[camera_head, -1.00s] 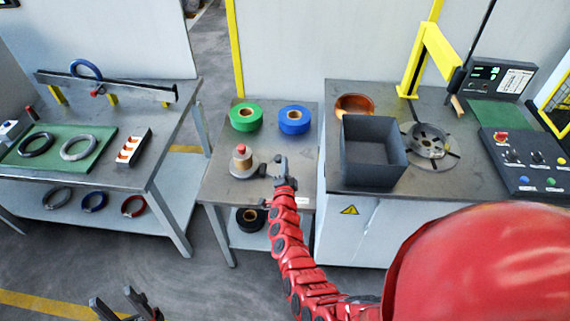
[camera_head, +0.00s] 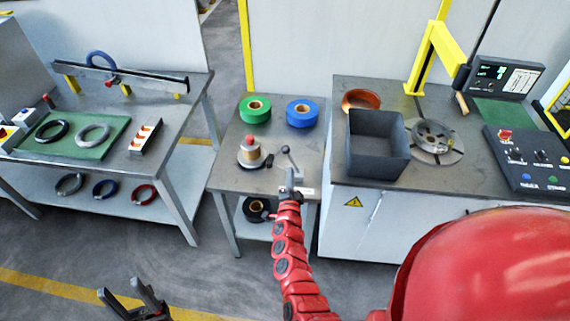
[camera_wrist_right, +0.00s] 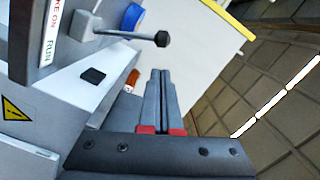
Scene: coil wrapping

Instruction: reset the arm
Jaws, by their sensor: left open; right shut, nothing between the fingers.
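My right arm (camera_head: 290,245) reaches up to the front of the small middle table. My right gripper (camera_head: 291,178) is shut and empty by that table's front edge, just in front of a small lever with a dark knob (camera_head: 285,150). In the right wrist view, the shut fingers (camera_wrist_right: 158,95) point away from the camera with nothing between them. The lever's dark knob (camera_wrist_right: 162,39) shows apart from the fingertips, above them in the picture. My left gripper (camera_head: 130,293) is open and empty, low over the floor at the bottom left.
The small table (camera_head: 228,181) holds a red-knobbed spool (camera_head: 250,153), a green roll (camera_head: 255,109) and a blue roll (camera_head: 302,113). The right bench carries a grey bin (camera_head: 379,162) and a control panel (camera_head: 530,165). The left bench holds coils on a green mat (camera_head: 65,147).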

